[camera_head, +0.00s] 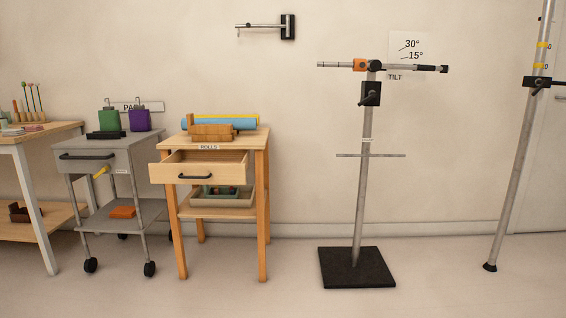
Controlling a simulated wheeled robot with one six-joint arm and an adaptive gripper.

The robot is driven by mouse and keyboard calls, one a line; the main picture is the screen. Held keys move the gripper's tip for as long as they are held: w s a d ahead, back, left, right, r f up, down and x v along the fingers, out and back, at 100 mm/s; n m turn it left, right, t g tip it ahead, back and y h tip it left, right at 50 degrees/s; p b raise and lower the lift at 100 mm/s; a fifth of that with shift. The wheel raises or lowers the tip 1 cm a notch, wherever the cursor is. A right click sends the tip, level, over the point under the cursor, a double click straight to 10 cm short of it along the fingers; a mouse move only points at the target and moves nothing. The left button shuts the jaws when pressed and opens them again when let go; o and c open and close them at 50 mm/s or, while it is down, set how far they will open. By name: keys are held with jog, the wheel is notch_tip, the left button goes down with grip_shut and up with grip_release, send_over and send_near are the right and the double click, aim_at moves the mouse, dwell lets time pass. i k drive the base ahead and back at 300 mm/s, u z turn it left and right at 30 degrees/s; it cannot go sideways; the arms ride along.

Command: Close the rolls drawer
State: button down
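The rolls drawer (225,174) is in a light wooden stand (262,139), left of the middle of the view. The drawer is pulled out towards me, and part of its inside shows. Its front has a dark curved handle (195,177). A small "ROLLS" label (208,147) sits on the stand's top edge, above the drawer. Blue and yellow rolls and brown wooden pieces lie on the stand's top. My gripper is not in view.
A grey wheeled cart (70,139) stands close on the left, with a wooden table (62,126) beyond it. A tilt stand with a black base (358,267) is on the right. The floor in front of the wooden stand is clear.

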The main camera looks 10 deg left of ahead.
aim_at(222, 167)
jog(key=u, duration=0.35)
jog(key=i, duration=1.65)
jog(key=u, duration=0.6)
